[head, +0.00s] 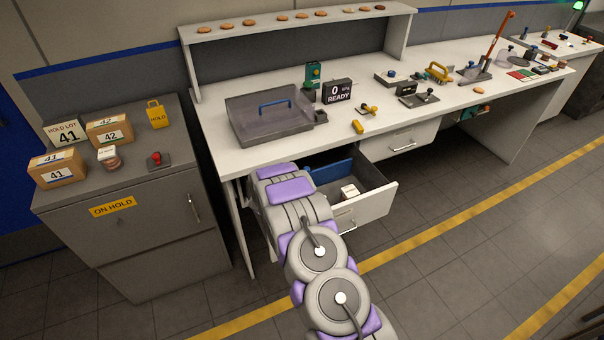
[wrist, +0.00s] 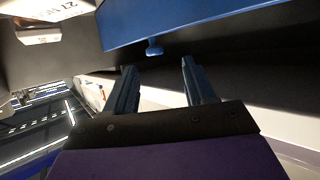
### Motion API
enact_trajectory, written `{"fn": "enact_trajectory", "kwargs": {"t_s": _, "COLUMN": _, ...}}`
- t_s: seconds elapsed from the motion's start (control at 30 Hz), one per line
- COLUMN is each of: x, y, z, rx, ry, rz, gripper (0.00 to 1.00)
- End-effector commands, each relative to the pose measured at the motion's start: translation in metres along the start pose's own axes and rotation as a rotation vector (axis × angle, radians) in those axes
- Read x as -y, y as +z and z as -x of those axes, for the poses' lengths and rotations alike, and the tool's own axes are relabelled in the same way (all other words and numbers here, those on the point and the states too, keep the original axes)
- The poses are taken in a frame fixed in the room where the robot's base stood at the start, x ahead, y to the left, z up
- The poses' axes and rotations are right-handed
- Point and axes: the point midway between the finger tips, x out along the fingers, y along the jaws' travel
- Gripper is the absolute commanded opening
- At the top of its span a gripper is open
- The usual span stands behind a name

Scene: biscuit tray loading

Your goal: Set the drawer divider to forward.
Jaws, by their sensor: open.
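The drawer (head: 367,209) under the bench is pulled out. A blue divider (head: 332,172) stands across its inside, towards the bench side, in the head view. In the wrist view the divider (wrist: 190,22) is a broad blue panel at the top, with a small blue knob (wrist: 154,47) on its lower edge as pictured. My gripper (wrist: 160,66) is open and empty in the wrist view. Its two fingers point towards the divider, with the knob beyond and between the tips, apparently apart from them. In the head view my arm hides the gripper and the drawer's left part.
A small white box (head: 349,191) lies in the drawer, in front of the divider. The bench top (head: 237,157) is above, with a lidded grey tray (head: 262,125) near its left end. A grey cabinet (head: 165,205) stands left. The floor to the right is clear.

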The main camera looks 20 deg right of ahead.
Motion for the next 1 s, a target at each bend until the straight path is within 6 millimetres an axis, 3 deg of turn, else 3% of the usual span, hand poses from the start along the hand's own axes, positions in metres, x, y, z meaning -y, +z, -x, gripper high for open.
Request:
{"fn": "enact_trajectory", "kwargs": {"t_s": 0.2, "x": -0.004, "y": -0.001, "z": -0.037, "rx": -0.001, "ry": 0.001, "rz": -0.007, "gripper": 0.54}}
{"fn": "enact_trajectory", "kwargs": {"t_s": 0.4, "x": 0.0, "y": 0.001, "z": -0.056, "rx": -0.002, "ry": 0.001, "rz": 0.0, "gripper": 0.54}}
{"fn": "enact_trajectory", "kwargs": {"t_s": 0.93, "x": -0.003, "y": -0.001, "z": -0.071, "rx": 0.0, "ry": 0.0, "rz": -0.002, "gripper": 0.54}}
{"fn": "enact_trajectory", "kwargs": {"t_s": 1.0, "x": -0.002, "y": -0.002, "z": -0.071, "rx": 0.0, "ry": 0.0, "rz": -0.002, "gripper": 0.49}}
